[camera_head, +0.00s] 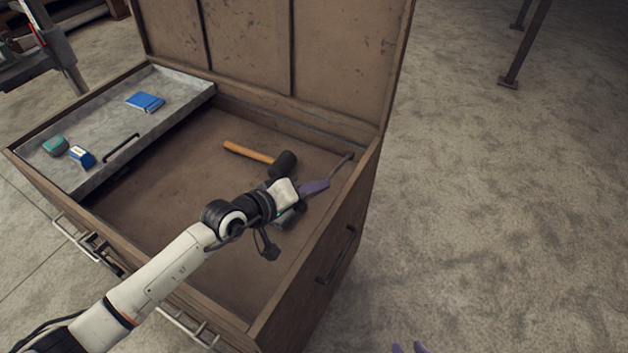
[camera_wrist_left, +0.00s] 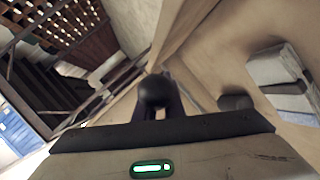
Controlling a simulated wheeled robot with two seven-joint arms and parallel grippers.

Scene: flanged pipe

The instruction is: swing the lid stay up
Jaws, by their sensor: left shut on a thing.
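The lid stay (camera_head: 342,166) is a thin dark bar at the right side wall of the open chest, and its upper end lies near the wall's top rim. My left gripper (camera_head: 322,185), with purple fingers, is shut on the stay's lower part inside the chest. The fingers hide part of the bar. In the left wrist view a dark round knob (camera_wrist_left: 152,90) shows at the fingers; I cannot tell whether it belongs to the stay. The raised lid (camera_head: 335,50) stands open at the back. My right gripper (camera_head: 408,348) shows only its purple fingertips at the bottom edge, apart.
A mallet (camera_head: 250,152) with a wooden handle lies on the chest floor left of my left gripper. A grey tray (camera_head: 100,120) at the chest's left holds a blue box (camera_head: 145,102) and small items. The chest's right wall (camera_head: 318,250) has a handle.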

